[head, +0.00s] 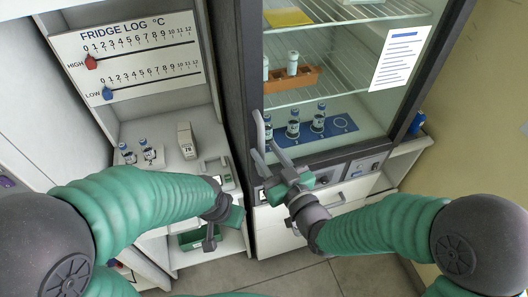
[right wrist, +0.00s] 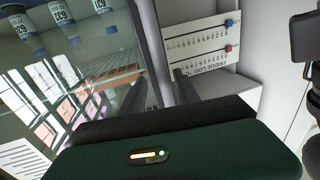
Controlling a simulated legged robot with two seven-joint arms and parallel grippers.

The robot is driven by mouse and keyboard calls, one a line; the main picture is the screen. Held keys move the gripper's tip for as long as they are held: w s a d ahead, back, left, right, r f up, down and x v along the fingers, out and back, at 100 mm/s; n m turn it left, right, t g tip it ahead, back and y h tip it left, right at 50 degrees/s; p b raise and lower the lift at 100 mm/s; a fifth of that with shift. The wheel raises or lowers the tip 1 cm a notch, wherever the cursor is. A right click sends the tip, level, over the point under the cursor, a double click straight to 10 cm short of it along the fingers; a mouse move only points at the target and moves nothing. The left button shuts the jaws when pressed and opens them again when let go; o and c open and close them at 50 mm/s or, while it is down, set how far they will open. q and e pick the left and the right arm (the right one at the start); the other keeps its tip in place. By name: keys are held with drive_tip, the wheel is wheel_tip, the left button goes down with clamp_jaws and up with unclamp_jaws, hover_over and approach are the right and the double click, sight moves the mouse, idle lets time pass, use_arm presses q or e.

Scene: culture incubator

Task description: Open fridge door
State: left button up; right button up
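The fridge door (head: 345,80) is a glass door in a dark frame and looks shut. Its pale upright handle (head: 260,130) stands at the lower left edge. My right gripper (head: 268,160) is at the handle's lower end, its two fingers spread apart. In the right wrist view, the dark fingers (right wrist: 157,90) lie on either side of a pale upright bar; whether they touch it I cannot tell. My left gripper (head: 211,236) hangs low in front of the left counter, away from the door; its finger opening is not clear.
Behind the glass are vials (head: 293,124) on a blue mat, an orange rack (head: 292,80) and a yellow item (head: 288,17). Left of the fridge, a fridge log board (head: 128,58) stands over a counter with vials (head: 147,150) and a small device (head: 187,141). Tiled floor lies below.

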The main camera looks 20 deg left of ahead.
drive_tip(key=shift+x, duration=0.95)
drive_tip(key=shift+a+f, duration=0.1)
drive_tip(key=shift+a, duration=0.5)
drive_tip(key=shift+d, duration=0.4)
clamp_jaws()
drive_tip(key=shift+a, duration=0.1)
